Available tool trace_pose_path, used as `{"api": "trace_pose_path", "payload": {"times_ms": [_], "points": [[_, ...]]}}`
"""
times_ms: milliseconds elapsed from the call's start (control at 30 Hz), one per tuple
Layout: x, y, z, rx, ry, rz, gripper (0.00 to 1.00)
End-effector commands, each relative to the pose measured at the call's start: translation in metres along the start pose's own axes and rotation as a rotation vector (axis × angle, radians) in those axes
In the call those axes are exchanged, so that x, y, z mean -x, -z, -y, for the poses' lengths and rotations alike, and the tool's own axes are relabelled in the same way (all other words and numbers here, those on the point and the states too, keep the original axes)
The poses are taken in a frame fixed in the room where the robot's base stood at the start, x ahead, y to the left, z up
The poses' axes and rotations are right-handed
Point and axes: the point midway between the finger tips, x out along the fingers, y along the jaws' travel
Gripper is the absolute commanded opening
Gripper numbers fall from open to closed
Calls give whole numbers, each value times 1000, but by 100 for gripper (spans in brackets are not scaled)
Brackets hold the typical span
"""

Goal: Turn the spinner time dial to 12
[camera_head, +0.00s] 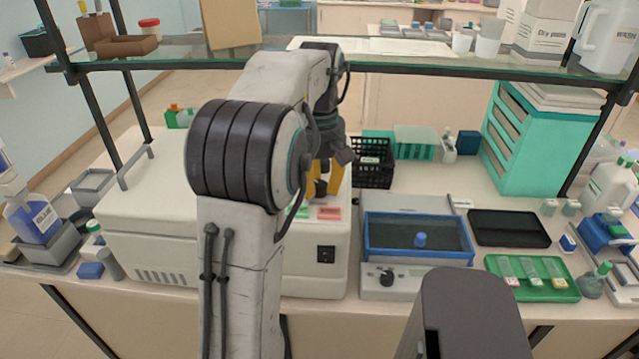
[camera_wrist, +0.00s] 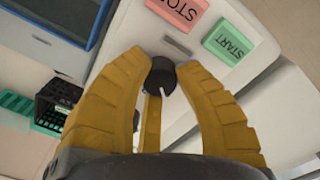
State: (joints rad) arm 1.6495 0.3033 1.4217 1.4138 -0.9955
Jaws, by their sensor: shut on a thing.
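The spinner (camera_head: 150,215) is the large white machine at the left of the bench. Its time dial (camera_wrist: 161,76) is a small black knob with a white pointer line, seen in the wrist view between my yellow fingertips. My gripper (camera_wrist: 163,72) is shut on the dial, with one finger on each side. In the head view my gripper (camera_head: 322,180) is at the spinner's front panel, partly behind my arm, and the dial is hidden there. The red STOP button (camera_wrist: 178,10) and green START button (camera_wrist: 230,39) lie close to the dial. No dial numbers are readable.
A black basket (camera_head: 373,165) stands right of the spinner. A device with a blue-rimmed tray (camera_head: 418,250) and a black knob (camera_head: 387,277) sits at its front right. A green slide tray (camera_head: 533,289) lies further right. A glass shelf (camera_head: 400,62) spans above.

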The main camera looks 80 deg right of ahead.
Motion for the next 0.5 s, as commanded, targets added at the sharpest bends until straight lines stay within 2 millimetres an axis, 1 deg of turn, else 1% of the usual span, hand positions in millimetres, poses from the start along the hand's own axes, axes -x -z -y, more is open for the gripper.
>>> {"api": "trace_pose_path", "payload": {"times_ms": [267, 500], "points": [[0, -1, 1, -160, 7, 5, 0], [-1, -1, 1, -384, 7, 7, 0]]}}
